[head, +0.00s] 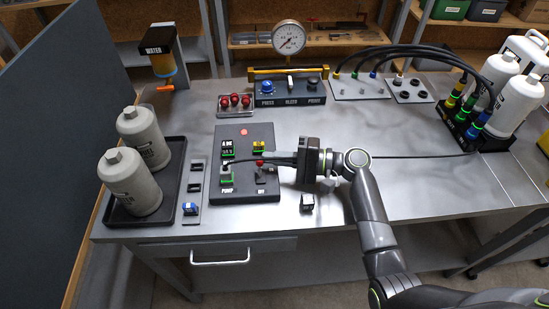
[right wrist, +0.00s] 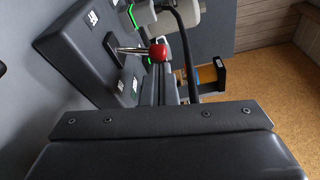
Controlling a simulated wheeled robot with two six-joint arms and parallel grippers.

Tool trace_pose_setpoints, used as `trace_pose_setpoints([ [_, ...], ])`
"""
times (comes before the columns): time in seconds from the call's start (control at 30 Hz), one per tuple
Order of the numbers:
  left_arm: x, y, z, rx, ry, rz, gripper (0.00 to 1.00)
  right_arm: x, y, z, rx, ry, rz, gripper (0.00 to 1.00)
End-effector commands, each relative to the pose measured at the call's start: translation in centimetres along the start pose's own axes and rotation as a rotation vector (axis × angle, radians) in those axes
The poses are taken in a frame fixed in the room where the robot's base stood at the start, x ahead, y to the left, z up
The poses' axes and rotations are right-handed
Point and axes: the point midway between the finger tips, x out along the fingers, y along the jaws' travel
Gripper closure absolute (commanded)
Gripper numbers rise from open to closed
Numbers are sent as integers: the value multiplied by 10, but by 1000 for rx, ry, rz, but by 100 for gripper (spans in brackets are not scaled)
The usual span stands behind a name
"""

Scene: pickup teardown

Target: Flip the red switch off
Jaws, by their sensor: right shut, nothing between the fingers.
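The red switch is a metal lever with a red ball tip (head: 260,164) on a dark control panel (head: 232,194) in the head view. In the right wrist view its red ball (right wrist: 158,52) shows large, with the silver lever reaching left to the panel (right wrist: 77,42). My right gripper (head: 268,158) comes over the panel from the right. Its fingers are shut with nothing between them, and the tips are right at the red ball. I cannot tell whether they touch it. My left gripper is not in view.
A green-framed module (head: 226,176) with a dark cable sits left of the switch. A yellow connector (head: 259,147) sits just behind it. Two grey canisters (head: 146,140) stand in a tray at left.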

Motion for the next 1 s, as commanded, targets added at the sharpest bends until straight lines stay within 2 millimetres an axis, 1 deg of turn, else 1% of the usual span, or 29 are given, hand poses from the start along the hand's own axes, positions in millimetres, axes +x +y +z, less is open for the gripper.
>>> trace_pose_setpoints([
  [0.23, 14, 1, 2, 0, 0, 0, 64, -1, 1, 5, -109, 0, -26, 100],
  [0.53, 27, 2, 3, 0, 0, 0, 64, -4, -1, 17, -111, -1, -27, 100],
  [0.7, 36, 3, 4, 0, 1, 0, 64, -5, 0, 23, -239, 0, -56, 100],
  [0.77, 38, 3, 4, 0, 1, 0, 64, -6, -1, 25, -235, 0, -55, 100],
  [0.8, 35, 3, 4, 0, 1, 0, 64, -5, -3, 25, -234, 0, -55, 100],
  [1.0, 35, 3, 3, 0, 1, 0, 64, -6, -3, 24, -233, 0, -54, 100],
])
